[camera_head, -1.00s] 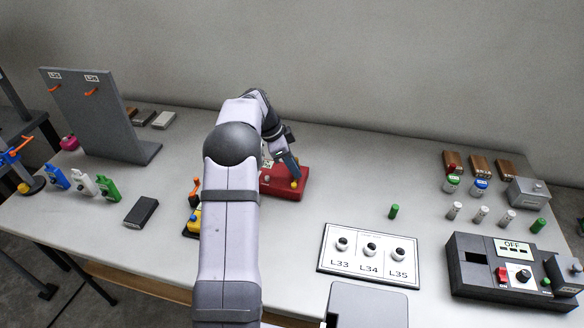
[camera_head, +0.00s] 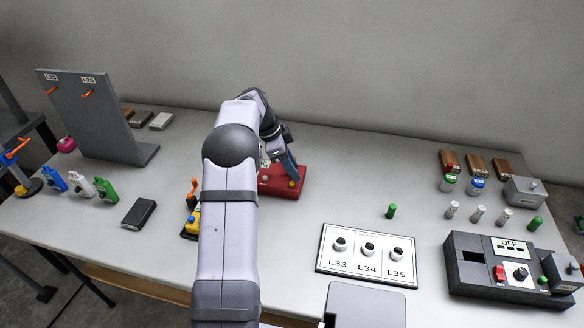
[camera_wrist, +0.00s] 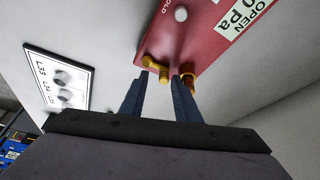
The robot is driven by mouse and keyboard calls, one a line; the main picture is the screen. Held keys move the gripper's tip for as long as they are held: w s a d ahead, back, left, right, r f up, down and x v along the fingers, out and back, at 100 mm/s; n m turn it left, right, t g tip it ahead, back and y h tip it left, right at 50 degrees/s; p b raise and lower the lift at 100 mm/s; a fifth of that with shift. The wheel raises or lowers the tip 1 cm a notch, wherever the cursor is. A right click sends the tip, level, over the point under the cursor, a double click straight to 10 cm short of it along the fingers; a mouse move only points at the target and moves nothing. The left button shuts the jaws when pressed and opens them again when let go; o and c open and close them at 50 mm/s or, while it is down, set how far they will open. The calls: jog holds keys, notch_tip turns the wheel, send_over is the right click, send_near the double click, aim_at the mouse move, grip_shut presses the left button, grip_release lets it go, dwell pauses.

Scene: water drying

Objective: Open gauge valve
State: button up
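The gauge is a red box (camera_head: 272,187) on the table, partly hidden behind my arm. In the wrist view the red box (camera_wrist: 200,45) shows a label reading OPEN and 0 Pa, a white button (camera_wrist: 181,14) and a yellow-gold valve handle (camera_wrist: 152,64) on its near edge. A second gold fitting (camera_wrist: 188,79) is to the right. My gripper (camera_wrist: 164,78) has its two blue-grey fingers apart, with the tips close to the handle. I cannot tell whether they touch it. In the head view my gripper (camera_head: 289,168) is over the box's right part.
A plate labelled L33, L34, L35 (camera_head: 367,278) lies to the right, with a green cylinder (camera_head: 391,211) behind it. A black device reading OFF (camera_head: 470,285) is at far right. A grey upright panel (camera_head: 110,125) stands left. Clear table lies between the red box and the plate.

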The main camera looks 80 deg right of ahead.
jog(key=shift+w+n, duration=0.1)
jog(key=shift+n, duration=0.2)
